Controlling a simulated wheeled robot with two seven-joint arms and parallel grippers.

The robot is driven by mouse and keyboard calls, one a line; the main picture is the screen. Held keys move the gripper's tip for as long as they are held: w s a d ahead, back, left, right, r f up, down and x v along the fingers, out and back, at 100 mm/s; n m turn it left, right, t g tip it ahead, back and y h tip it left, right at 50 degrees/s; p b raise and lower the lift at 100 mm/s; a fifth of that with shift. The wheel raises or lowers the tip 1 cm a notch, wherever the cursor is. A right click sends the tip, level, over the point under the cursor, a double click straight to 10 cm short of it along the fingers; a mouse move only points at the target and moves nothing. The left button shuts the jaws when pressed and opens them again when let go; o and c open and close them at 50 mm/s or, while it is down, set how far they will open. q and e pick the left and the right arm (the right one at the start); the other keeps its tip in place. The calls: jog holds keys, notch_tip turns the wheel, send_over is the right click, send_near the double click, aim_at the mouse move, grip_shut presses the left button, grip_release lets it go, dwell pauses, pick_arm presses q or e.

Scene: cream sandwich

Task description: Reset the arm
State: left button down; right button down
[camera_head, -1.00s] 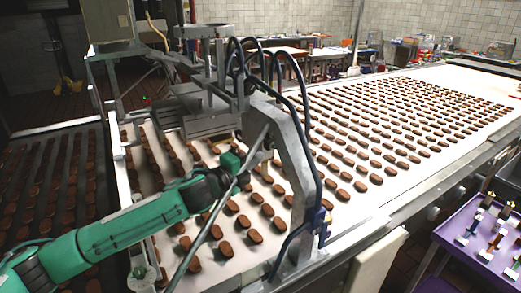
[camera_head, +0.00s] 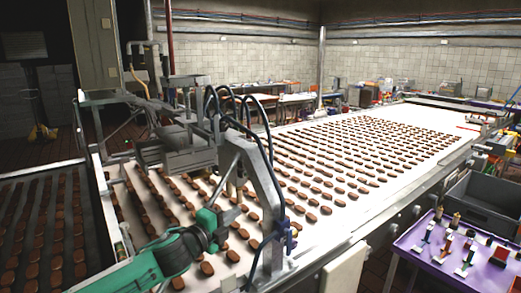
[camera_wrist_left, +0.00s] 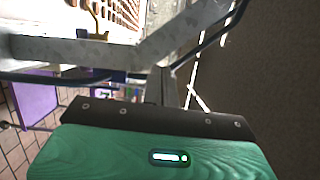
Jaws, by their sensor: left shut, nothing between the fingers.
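My left arm is green and reaches in from the lower left in the head view. Its left gripper (camera_head: 228,213) is low in the picture, in front of the grey metal frame (camera_head: 262,185) over the conveyor, and looks empty. I cannot tell whether it touches the frame. In the left wrist view the gripper (camera_wrist_left: 166,85) shows as narrow dark fingers close together, beyond its green and black body, with grey metal bars around it. My right gripper is in neither view.
The white conveyor (camera_head: 395,180) carries rows of brown biscuits. A dark rack (camera_head: 45,225) with biscuits is at the left. A purple table (camera_head: 410,240) with small fittings and a grey crate (camera_head: 485,200) are at the right. Metal bars and hoses crowd the gripper.

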pick_arm(q)
jog(key=s+a+f+n+g+y, duration=0.3)
jog(key=s+f+n+y, duration=0.4)
jog(key=s+f+n, duration=1.1)
jog(key=s+a+f+n+g+y, duration=0.1)
jog(key=s+a+f+n+g, duration=0.2)
jog(key=s, duration=0.5)
jog(key=s+a+f+n+g+y, duration=0.1)
jog(key=s+a+f+g+y, duration=0.1)
jog(key=s+a+f, duration=0.55)
jog(key=s+a+f+n+g+y, duration=0.1)
jog(key=s+a+f+n+g, duration=0.15)
jog(key=s, duration=0.65)
notch_tip(320, 180, down, 32)
jog(key=s+r+g, duration=0.1)
jog(key=g, duration=0.1)
jog(key=s+a+f+m+g, duration=0.1)
jog(key=s+a+f, duration=0.2)
jog(key=s+f, duration=1.5)
jog(key=shift+s+f, duration=0.4)
jog(key=shift+f, duration=0.3)
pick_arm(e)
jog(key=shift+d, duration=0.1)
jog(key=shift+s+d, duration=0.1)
